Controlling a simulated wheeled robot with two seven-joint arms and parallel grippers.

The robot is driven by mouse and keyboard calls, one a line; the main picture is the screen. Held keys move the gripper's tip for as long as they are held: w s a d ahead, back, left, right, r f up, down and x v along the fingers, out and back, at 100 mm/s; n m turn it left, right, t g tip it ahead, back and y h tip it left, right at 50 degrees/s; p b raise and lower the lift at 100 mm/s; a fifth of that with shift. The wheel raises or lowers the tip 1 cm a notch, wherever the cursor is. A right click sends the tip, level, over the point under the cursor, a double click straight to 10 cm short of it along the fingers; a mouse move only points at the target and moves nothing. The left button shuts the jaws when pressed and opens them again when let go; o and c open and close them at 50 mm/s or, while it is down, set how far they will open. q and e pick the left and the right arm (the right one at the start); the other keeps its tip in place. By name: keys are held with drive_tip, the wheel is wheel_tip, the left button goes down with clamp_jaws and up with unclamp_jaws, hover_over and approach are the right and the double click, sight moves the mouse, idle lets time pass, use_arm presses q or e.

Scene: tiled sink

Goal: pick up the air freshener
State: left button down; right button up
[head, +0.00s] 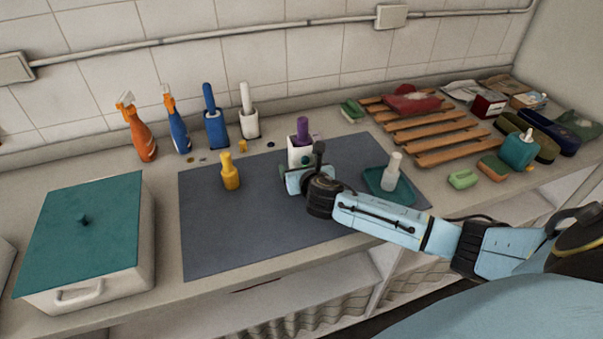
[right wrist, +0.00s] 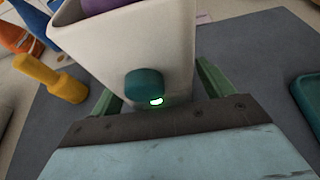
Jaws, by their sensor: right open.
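The likely air freshener is a white box-shaped thing (head: 300,151) with a purple top (head: 302,128), upright on the dark mat. In the right wrist view its white body (right wrist: 130,45) fills the upper middle, with a teal round knob (right wrist: 144,83) and a small lit green spot low on its face. My right gripper (head: 297,181) is open at its near side, low by the mat. In the right wrist view the green fingers lie on either side of its lower body; their tips are partly hidden behind it. My left gripper is not in view.
A yellow bottle (head: 230,172) stands to the left on the dark mat (head: 225,235). A teal tray (head: 374,185) with a pale bottle (head: 392,170) is to the right. A lidded box (head: 95,225) is at far left. Spray bottles and brushes line the wall.

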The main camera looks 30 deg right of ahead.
drive_tip(key=shift+r, duration=0.1)
drive_tip(key=c, duration=1.3)
